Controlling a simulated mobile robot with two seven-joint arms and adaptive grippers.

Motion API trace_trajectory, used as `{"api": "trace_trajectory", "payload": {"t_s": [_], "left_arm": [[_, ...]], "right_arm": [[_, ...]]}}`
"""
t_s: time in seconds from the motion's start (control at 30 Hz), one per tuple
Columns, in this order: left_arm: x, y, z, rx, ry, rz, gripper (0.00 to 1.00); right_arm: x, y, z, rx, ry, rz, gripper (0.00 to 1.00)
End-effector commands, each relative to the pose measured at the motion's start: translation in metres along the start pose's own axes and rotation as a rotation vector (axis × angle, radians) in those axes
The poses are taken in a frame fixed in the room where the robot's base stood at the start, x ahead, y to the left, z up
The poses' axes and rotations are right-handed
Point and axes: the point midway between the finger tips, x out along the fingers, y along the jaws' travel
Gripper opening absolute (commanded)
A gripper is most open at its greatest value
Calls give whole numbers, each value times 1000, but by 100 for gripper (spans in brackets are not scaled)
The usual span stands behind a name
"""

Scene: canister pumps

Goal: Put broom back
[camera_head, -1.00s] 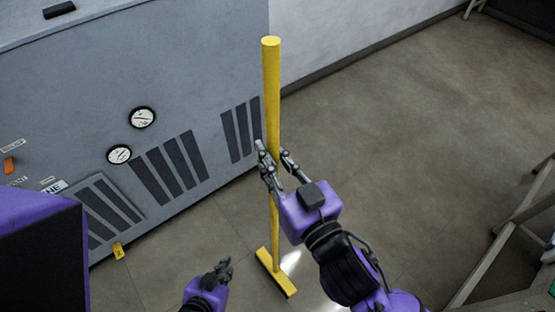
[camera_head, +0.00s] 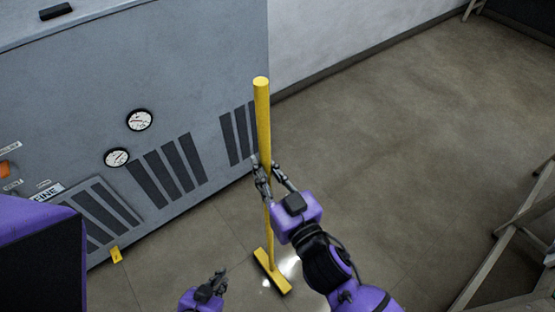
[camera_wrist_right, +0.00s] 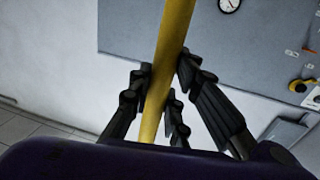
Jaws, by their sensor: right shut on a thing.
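A yellow broom (camera_head: 263,120) stands nearly upright in the head view, its handle tilted slightly. Its yellow head (camera_head: 271,272) is low, at or close to the floor; I cannot tell whether it touches. My right gripper (camera_head: 267,178) is shut on the handle around its middle. The right wrist view shows the yellow handle (camera_wrist_right: 169,60) running between the dark fingers (camera_wrist_right: 157,103). My left gripper (camera_head: 217,283) is low in the head view, left of the broom head, and empty; its fingers are too small to read.
A large grey machine cabinet (camera_head: 190,80) with two round gauges and dark vents stands behind and left of the broom. A pale wall (camera_head: 320,40) is behind. A wooden frame (camera_head: 510,235) stands at the right edge. The floor (camera_head: 400,150) between is clear.

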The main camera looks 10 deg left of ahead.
Motion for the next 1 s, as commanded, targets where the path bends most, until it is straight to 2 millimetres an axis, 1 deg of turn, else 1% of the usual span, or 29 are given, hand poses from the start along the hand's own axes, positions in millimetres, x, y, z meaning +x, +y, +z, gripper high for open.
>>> {"api": "trace_trajectory", "payload": {"t_s": [0.03, 0.2, 0.23, 0.33, 0.37, 0.6, 0.73, 0.87, 1.0], "left_arm": [[0, 1, -2, -3, 3, 0, 0], [1, 3, -2, -12, 4, 0, 0], [1, 3, -3, -12, 6, 0, 0], [1, 3, -3, -12, 7, 0, 0], [1, 3, -3, -12, 6, 0, 0], [1, 2, 0, -7, 2, -1, 0], [1, 1, 0, -3, -1, 0, 0], [2, 0, 8, 0, -11, 0, 0], [3, -1, 15, 2, -21, -2, 0]], "right_arm": [[1, 0, -4, -1, 8, -1, 0], [1, 0, 0, 1, 7, -1, 0], [0, 0, 2, 0, -1, 1, 21], [0, 0, 2, 0, 0, 1, 34], [0, 0, 2, 0, 0, 1, 36], [0, 0, 2, 0, 0, 0, 36], [-2, 0, -1, -1, 0, 0, 36], [-21, 0, 3, 4, -5, 2, 36], [-52, 0, 4, 5, -8, 2, 36]]}}
